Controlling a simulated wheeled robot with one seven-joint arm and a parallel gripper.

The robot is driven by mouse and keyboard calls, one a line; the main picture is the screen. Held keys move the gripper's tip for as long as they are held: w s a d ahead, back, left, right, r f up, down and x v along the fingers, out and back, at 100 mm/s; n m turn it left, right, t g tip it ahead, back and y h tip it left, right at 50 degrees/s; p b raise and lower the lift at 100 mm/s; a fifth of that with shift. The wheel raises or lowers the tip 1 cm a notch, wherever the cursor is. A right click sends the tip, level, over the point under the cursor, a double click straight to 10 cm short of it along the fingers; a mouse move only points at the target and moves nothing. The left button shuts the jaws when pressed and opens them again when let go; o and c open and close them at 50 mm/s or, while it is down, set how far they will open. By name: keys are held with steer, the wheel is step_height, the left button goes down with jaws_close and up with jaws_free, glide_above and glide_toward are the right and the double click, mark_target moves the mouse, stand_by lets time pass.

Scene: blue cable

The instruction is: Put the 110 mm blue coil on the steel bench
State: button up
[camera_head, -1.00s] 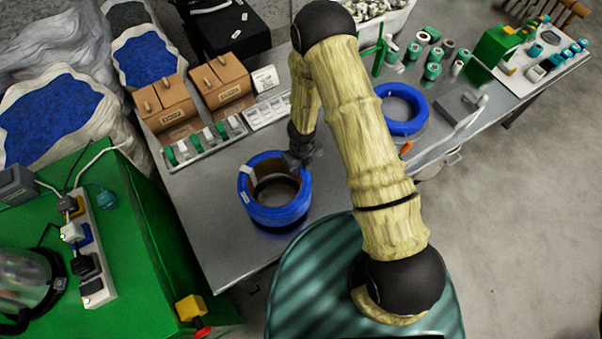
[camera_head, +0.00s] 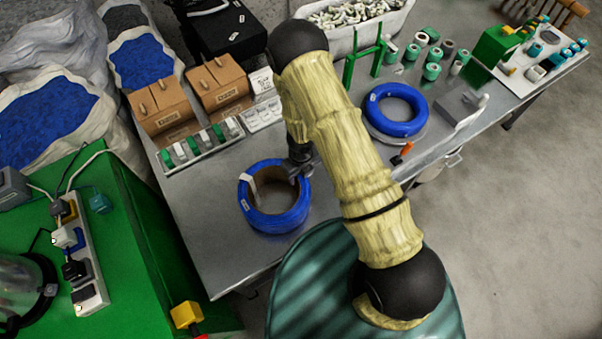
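A blue coil (camera_head: 274,221) with a brown inner wall is at the near left part of the steel bench (camera_head: 215,240). A second blue coil (camera_head: 400,128) lies flat on a round grey plate farther right. I cannot read which one is 110 mm. My gripper (camera_head: 301,172) is at the upper right rim of the near coil, pointing down. It looks in contact with the rim, but its fingers are small, dark and partly hidden by my arm, so I cannot tell whether they are closed on it. I cannot tell whether this coil rests fully on the bench.
Brown cartons (camera_head: 165,105) and a tray of small parts (camera_head: 203,147) stand behind the near coil. A green stand (camera_head: 366,58), green spools (camera_head: 431,71) and a grey block (camera_head: 452,108) occupy the right part. A green cabinet (camera_head: 140,240) stands at left. Bench left of the coil is bare.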

steer(key=shift+s+a, duration=0.15)
steer(key=shift+r, duration=0.1)
steer(key=shift+r+p, duration=0.45)
steer(key=shift+r, duration=0.1)
step_height(320, 180, up, 11)
steer(key=p, duration=0.5)
steer(key=shift+f, duration=0.15)
